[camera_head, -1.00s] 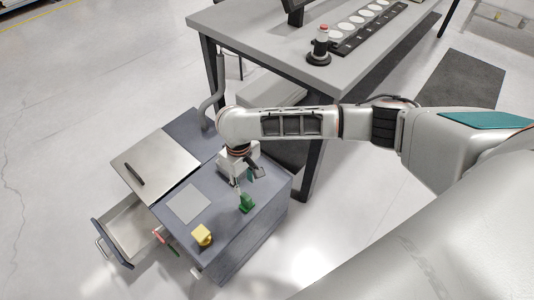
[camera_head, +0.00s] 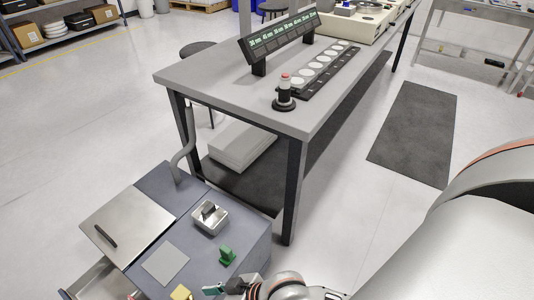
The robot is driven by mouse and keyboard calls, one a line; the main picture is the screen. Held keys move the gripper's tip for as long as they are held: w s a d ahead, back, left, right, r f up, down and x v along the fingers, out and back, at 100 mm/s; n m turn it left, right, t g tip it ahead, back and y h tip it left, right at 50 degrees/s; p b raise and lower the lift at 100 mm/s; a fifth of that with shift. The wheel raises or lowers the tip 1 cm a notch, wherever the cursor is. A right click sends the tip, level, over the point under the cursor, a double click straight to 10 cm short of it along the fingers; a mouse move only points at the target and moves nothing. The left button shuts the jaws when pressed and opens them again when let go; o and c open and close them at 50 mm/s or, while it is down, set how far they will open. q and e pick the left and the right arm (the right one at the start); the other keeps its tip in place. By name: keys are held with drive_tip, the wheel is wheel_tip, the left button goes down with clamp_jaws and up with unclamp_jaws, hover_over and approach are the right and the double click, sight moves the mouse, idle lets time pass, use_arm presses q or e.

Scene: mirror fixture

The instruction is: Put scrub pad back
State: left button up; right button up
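I cannot tell for sure which object is the scrub pad. A small green piece (camera_head: 227,257) stands upright on the dark grey cabinet top (camera_head: 208,262). A yellow block (camera_head: 180,293) is at the bottom edge, partly cut off. My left gripper is not in view.
A flat light grey square (camera_head: 165,263) lies on the cabinet top. A metal lid with a black handle (camera_head: 127,226) is at its left, above an open drawer (camera_head: 95,284).

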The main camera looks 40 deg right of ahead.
drive_tip(key=s+d+t+h, duration=0.1)
drive_tip(key=s+d, duration=0.3)
drive_tip(key=d, duration=0.4)
drive_tip(key=s+d+t+h, duration=0.1)
drive_tip(key=s+d+h, duration=0.2)
drive_tip(key=d, duration=0.5)
drive_tip(key=shift+s+d+r+n+t+h, duration=0.2)
drive_tip(key=shift+s+n+t+h, duration=0.15)
drive_tip(key=shift+s, duration=0.2)
